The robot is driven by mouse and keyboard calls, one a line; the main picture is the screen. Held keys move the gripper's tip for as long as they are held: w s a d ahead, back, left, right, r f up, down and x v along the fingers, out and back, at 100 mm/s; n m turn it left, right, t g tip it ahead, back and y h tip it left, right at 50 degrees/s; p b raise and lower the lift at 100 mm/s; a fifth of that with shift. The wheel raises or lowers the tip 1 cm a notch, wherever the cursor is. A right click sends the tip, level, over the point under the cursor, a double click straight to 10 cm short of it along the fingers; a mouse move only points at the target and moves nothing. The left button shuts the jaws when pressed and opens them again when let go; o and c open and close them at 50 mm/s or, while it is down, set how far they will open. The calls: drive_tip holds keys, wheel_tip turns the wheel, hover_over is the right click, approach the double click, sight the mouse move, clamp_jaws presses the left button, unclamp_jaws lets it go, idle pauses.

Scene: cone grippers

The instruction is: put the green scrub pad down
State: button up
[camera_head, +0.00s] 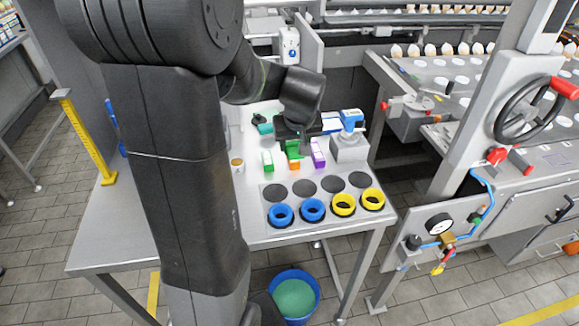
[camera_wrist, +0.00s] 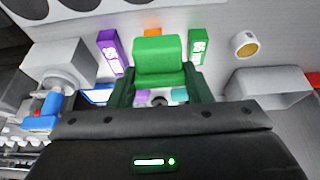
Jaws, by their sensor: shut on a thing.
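The green scrub pad (camera_wrist: 158,58) is between the two fingers of my gripper (camera_wrist: 160,80), which is shut on it. In the head view the pad (camera_head: 292,146) shows just below my gripper (camera_head: 291,134), above or in front of an orange block (camera_head: 293,161). The orange block (camera_wrist: 152,32) is mostly hidden behind the pad in the wrist view. I cannot tell whether the pad touches the block or the table.
A purple block (camera_head: 318,154) and a green block (camera_head: 267,161) stand on either side of the pad. A grey machine with a blue top (camera_head: 349,146) is at right, a small round cup (camera_head: 237,166) at left.

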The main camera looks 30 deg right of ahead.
sight(293, 175)
drive_tip(key=shift+f, duration=0.1)
wheel_tip(293, 175, down, 9)
drive_tip(key=shift+s+f, duration=0.1)
drive_tip(key=shift+f, duration=0.1)
idle(0.4)
drive_tip(key=o, duration=0.9)
drive_tip(key=shift+f+p, duration=0.15)
drive_tip(key=shift+p, duration=0.15)
